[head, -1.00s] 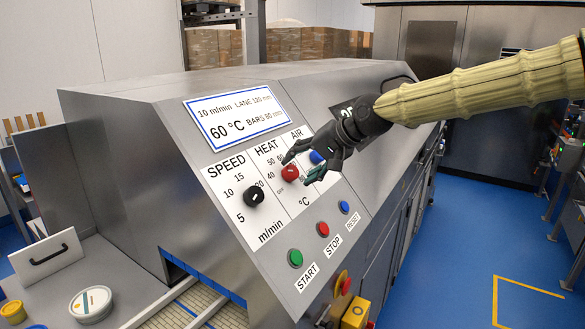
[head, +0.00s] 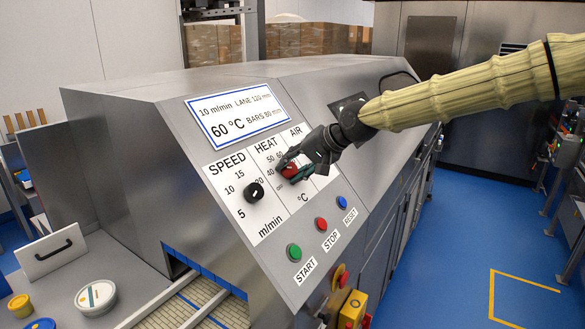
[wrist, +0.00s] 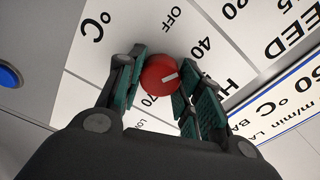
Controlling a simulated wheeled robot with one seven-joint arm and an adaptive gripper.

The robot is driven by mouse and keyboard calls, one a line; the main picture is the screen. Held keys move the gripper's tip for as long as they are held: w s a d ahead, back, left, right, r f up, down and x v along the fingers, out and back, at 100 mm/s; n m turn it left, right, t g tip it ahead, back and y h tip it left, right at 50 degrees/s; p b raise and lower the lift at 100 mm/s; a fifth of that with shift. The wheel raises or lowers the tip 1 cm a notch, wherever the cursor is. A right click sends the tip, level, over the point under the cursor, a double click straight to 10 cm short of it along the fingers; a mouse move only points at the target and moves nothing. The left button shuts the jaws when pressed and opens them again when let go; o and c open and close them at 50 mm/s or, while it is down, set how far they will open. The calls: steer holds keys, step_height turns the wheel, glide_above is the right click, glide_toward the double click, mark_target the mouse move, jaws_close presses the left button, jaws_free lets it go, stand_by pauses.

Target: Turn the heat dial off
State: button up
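The heat dial is a round red knob (head: 289,170) on the white panel under HEAT, and it also shows in the wrist view (wrist: 158,74). My gripper (head: 289,173) is at the dial, with one finger on either side. In the wrist view its green-padded fingers (wrist: 160,82) close in on the knob's sides and appear to touch it. The dial's white mark points right there, a little below the 40; OFF is above the knob. The right finger hides part of the scale.
The black speed dial (head: 254,192) is close by on the left. Green start (head: 294,252), red stop (head: 321,224) and blue reset (head: 342,202) buttons sit below on the sloped steel face. A display sign (head: 236,115) is above. Blue floor is free at right.

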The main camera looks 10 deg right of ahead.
steer(key=shift+f, duration=0.1)
steer(key=c, duration=0.3)
steer(key=shift+a, duration=0.15)
steer(key=shift+n, duration=0.4)
steer(key=n+b, duration=0.1)
steer(key=n, duration=0.1)
steer(key=shift+n, duration=0.3)
steer(key=n+b, duration=0.1)
steer(key=n, duration=0.4)
steer(key=shift+n, duration=0.3)
